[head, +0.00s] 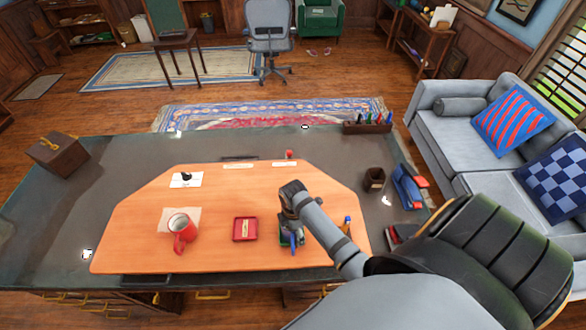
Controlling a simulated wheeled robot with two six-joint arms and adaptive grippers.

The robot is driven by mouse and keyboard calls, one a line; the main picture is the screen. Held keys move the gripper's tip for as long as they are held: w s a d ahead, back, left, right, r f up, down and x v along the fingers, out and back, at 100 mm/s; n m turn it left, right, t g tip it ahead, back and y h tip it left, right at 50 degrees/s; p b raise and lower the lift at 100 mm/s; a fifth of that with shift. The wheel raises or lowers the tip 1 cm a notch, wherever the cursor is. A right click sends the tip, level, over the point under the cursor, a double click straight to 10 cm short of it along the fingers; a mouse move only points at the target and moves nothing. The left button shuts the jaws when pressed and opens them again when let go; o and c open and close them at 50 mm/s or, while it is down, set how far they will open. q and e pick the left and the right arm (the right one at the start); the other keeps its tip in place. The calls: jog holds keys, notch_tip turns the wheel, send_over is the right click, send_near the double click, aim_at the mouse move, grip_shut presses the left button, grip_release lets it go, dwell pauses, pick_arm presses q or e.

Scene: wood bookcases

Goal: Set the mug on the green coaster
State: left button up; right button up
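My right gripper (291,237) points down over the mat, right of the mug and of a red square tray or coaster (245,229). A green patch (284,240) shows under the gripper; it may be the green coaster, mostly hidden. A blue bit shows by the fingertips, and I cannot tell whether the gripper is open or shut. My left gripper is not in view.
The mat (130,247) lies on a dark desk. A wooden box (58,154) sits far left. A pen rack (367,127), dark cup (375,179), blue stapler-like thing (405,186) and small yellow-and-blue item (346,225) stand at the right. The mat's middle is mostly clear.

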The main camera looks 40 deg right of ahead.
jog(key=shift+w+d, duration=0.1)
jog(key=shift+w, duration=0.2)
notch_tip(320, 180, up, 4)
jog(key=shift+r+b, duration=0.15)
jog(key=shift+b, duration=0.55)
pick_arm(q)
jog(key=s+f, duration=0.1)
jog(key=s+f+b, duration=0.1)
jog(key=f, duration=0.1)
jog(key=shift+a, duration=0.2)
pick_arm(e)
notch_tip(320, 180, up, 8)
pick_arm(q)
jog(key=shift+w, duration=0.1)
pick_arm(e)
jog(key=shift+f, duration=0.2)
